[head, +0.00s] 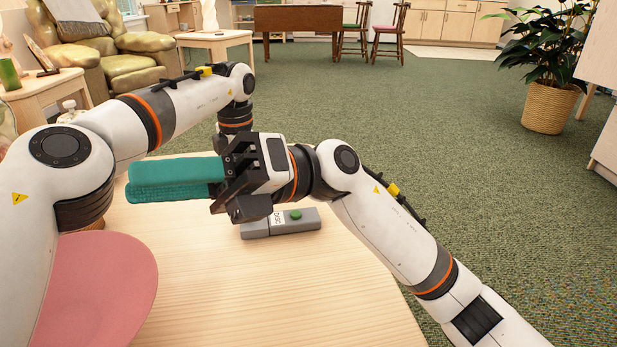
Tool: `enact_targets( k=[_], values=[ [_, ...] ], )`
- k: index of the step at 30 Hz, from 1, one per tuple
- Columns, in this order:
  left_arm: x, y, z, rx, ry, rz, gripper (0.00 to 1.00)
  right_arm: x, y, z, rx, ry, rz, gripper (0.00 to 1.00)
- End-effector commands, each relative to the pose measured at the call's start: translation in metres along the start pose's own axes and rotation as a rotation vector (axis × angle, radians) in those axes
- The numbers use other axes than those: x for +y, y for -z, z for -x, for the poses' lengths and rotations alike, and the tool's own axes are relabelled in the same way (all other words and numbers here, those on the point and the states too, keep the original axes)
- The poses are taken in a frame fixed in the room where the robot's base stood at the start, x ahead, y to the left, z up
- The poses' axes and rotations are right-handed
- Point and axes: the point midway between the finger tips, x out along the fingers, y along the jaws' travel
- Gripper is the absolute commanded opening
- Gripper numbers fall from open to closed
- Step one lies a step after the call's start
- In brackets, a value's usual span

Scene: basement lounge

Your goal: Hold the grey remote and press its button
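The grey remote (310,221) lies on the pale wooden table, with a round green button (296,214) and a small white label on top. Its left part is partly covered by a black part of a gripper. My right gripper (140,187) reaches in from the right above the remote and points left. Its two long teal fingers lie against each other with no clear gap and nothing seen between them. The fingers are left of and above the remote, away from the button. My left arm's wrist (236,115) bends down behind the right gripper, which hides the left fingers.
The wooden table top (290,295) is bare in front of the remote. A round pink seat or disc (100,285) is at the lower left. Behind are open green carpet (400,130), a potted plant (552,105), an armchair (120,60) and a side table (215,38).

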Motion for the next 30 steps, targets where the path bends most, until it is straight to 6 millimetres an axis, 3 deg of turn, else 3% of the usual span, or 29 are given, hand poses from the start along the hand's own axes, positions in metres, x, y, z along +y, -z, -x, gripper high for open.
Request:
enact_targets(
  k=[1,5,9,12,16,21,25,30],
  values=[
    [0.000,0.000,0.000,0.000,0.000,0.000,0.82,0.029,0.002,0.004,-0.055,-0.114,0.023,0.36],
    [0.000,0.000,0.000,0.000,0.000,0.000,0.82,0.102,0.004,0.031,-0.204,-0.410,0.068,0.36],
    [0.000,0.000,0.000,0.000,0.000,0.000,0.82,0.164,0.011,0.087,-0.353,-0.728,0.084,0.36],
    [0.000,0.000,0.000,0.000,0.000,0.000,0.82,0.193,0.020,0.139,-0.446,-0.950,0.076,0.36],
    [0.000,0.000,0.000,0.000,0.000,0.000,0.82,0.210,0.034,0.208,-0.541,-1.210,0.046,0.36],
    [0.000,0.000,0.000,0.000,0.000,0.000,0.82,0.207,0.050,0.277,-0.616,-1.453,-0.003,0.36],
    [0.000,0.000,0.000,0.000,0.000,0.000,0.82,0.202,0.056,0.305,-0.641,-1.553,-0.030,0.36],
    [0.000,0.000,-0.007,-0.001,-0.001,0.000,0.82,0.199,0.058,0.317,-0.653,-1.592,-0.043,0.36]
  ],
)
